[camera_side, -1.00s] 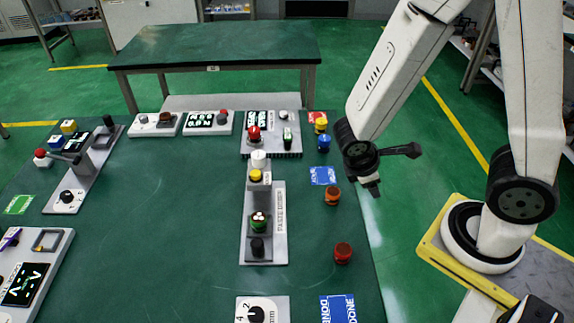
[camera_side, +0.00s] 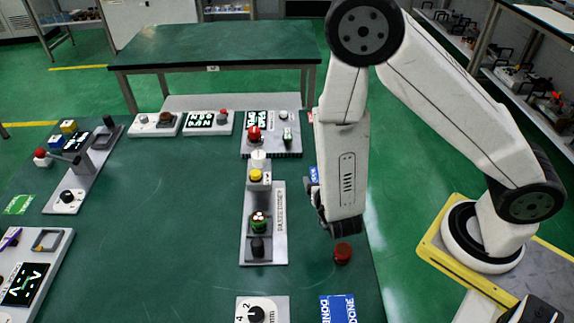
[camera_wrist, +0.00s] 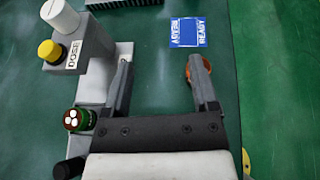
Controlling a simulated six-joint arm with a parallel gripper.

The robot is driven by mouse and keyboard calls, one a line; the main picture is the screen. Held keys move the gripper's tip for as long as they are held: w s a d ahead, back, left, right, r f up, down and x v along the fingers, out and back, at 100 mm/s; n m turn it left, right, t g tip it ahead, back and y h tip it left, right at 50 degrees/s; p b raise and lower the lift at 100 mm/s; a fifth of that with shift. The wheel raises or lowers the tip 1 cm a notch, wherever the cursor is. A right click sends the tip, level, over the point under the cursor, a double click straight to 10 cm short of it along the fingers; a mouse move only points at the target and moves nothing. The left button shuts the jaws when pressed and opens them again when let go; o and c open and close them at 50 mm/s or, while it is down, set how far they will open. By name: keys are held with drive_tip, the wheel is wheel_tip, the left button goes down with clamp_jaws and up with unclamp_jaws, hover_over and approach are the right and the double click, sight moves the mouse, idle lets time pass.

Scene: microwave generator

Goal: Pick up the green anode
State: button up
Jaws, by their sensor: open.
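The green anode (camera_side: 259,222), a short green cylinder with pale and red dots on top, stands upright in a grey panel (camera_side: 279,252) on the green table. In the wrist view the green anode (camera_wrist: 79,120) is left of my gripper (camera_wrist: 160,72), outside the left finger and nearer the palm than the fingertips. My gripper is open with nothing between its fingers. In the side view my gripper (camera_side: 316,200) hangs to the right of the panel, and its fingertips are partly hidden by the wrist.
A black knob (camera_side: 258,247) stands just in front of the anode. A yellow button (camera_side: 256,175) and white cap (camera_side: 258,158) stand behind it. A brown-orange cylinder (camera_wrist: 206,62) lies under the right finger. A red cylinder (camera_side: 343,254) stands front right.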

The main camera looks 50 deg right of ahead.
sight(264, 222)
drive_tip(key=a+f+n+t+y, duration=0.1)
drive_tip(key=a+n+y, duration=0.1)
drive_tip(key=a+y, duration=0.1)
drive_tip(key=a+f+n+t+y, duration=0.1)
drive_tip(key=a+f+n+y, duration=0.1)
drive_tip(key=a+n, duration=0.1)
drive_tip(key=a+f+n+t+y, duration=0.1)
drive_tip(key=a+f+n+y, duration=0.1)
drive_tip(key=a, duration=0.3)
drive_tip(key=shift+s+a+n+y, duration=0.1)
drive_tip(key=shift+s+n+y, duration=0.2)
drive_tip(key=shift+n+y, duration=0.4)
drive_tip(key=shift+s+a+f+n+y, duration=0.25)
drive_tip(key=shift+a+n+y, duration=0.05)
drive_tip(key=shift+a+y, duration=0.3)
drive_tip(key=shift+x, duration=3.95)
drive_tip(key=shift+r, duration=0.1)
drive_tip(key=shift+c, duration=0.2)
clamp_jaws()
